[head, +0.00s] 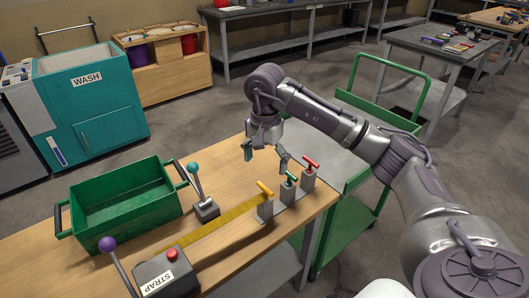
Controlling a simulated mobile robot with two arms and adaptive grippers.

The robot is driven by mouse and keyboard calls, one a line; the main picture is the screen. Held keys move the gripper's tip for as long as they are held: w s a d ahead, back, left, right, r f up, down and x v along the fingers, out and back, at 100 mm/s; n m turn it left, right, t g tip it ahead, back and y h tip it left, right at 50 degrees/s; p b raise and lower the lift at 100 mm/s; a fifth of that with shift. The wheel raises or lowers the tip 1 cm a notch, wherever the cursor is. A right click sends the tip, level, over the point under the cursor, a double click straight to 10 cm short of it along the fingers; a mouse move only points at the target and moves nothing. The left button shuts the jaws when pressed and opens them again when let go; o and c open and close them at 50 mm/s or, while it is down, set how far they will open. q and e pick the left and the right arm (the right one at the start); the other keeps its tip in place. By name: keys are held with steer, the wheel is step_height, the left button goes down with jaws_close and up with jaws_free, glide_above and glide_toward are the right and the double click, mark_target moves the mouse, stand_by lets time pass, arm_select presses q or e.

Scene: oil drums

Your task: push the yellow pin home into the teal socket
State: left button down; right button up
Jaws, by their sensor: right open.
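The yellow pin (265,188) has a T-shaped handle and stands at a grey block (265,210) near the right part of the wooden table. How deep it sits cannot be told. I make out no clearly teal socket; the blocks look grey. My right gripper (267,162) hangs above the table, open and empty, its fingers spread and pointing down. In the picture it is just above the yellow pin, apart from it. My left gripper is not in view.
A green-handled pin (291,177) and a red-handled pin (311,163) stand in a row beside the yellow one. A teal-knobbed lever (197,185) and green crate (125,205) are left. A green cart (340,222) adjoins the table.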

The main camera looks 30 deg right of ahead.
mark_target(265, 187)
step_height(265, 187, down, 11)
steer(key=shift+r+p, duration=0.1)
steer(key=shift+p, duration=0.4)
steer(key=shift+c, duration=0.2)
steer(key=c, duration=1.2)
steer(key=shift+r, duration=0.1)
steer(key=shift+c, duration=0.2)
steer(key=shift+r, duration=0.1)
steer(key=shift+r+p, duration=0.55)
steer(key=shift+r, duration=0.2)
steer(key=shift+r, duration=0.25)
steer(key=shift+r+p, duration=2.1)
steer(key=shift+r, duration=1.5)
